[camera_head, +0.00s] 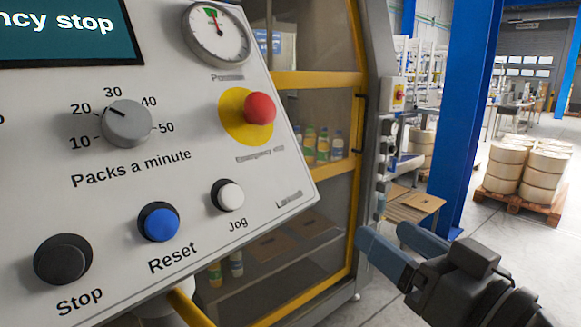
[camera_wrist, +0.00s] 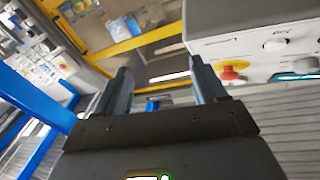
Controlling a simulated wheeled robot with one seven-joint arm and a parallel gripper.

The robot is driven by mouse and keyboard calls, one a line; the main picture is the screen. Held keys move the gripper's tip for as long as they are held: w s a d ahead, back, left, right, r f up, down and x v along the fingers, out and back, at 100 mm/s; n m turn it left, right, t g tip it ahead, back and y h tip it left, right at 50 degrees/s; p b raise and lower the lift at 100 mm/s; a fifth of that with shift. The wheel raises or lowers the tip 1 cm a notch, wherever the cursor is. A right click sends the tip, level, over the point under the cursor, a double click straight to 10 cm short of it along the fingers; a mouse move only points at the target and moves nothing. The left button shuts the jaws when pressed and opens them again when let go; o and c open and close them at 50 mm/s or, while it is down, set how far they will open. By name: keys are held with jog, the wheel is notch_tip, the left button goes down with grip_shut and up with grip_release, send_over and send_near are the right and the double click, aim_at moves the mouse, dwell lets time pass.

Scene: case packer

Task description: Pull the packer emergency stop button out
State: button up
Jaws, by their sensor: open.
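The emergency stop button (camera_head: 260,108) is a red mushroom head on a round yellow plate (camera_head: 234,126), on the sloped light-grey control panel (camera_head: 180,200). The button also shows in the wrist view (camera_wrist: 229,73), right of my fingers. Whether it is pressed in or out, I cannot tell. My gripper (camera_head: 384,233) is in front of the panel, to the lower right of the button and clear of it. Its two blue-grey fingers are apart with nothing between them, as the wrist view (camera_wrist: 160,68) also shows.
The panel also carries a speed knob (camera_head: 127,124), a gauge (camera_head: 217,32), and stop (camera_head: 62,259), reset (camera_head: 159,223) and jog (camera_head: 228,196) buttons. A yellow-framed glazed guard (camera_head: 318,78) stands behind. A blue post (camera_head: 468,110) and drums on a pallet (camera_head: 525,172) stand farther right.

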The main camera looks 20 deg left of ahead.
jog(key=a+r+n+g+y+b, duration=0.1)
jog(key=a+r+n+g+y, duration=0.15)
jog(key=r, duration=0.25)
jog(key=a+r+n+g+y, duration=0.1)
jog(key=a+r+n+g, duration=0.1)
jog(key=a+r+n, duration=0.15)
jog(key=n+g+b, duration=0.1)
jog(key=n+g, duration=0.3)
send_near(264, 103)
jog(key=shift+t, duration=0.25)
jog(key=x, duration=0.2)
jog(key=p+x, duration=0.1)
jog(key=x, duration=0.5)
jog(key=shift+s+f, duration=0.1)
jog(key=shift+f, duration=0.25)
jog(key=c, duration=1.2)
jog(key=shift+s+d+r, duration=0.15)
jog(key=shift+d+r, duration=0.15)
jog(key=shift+d, duration=0.1)
jog(key=o, duration=1.2)
jog(key=shift+d, duration=0.1)
jog(key=b+v, duration=0.1)
jog(key=v, duration=0.6)
jog(key=shift+d, duration=0.35)
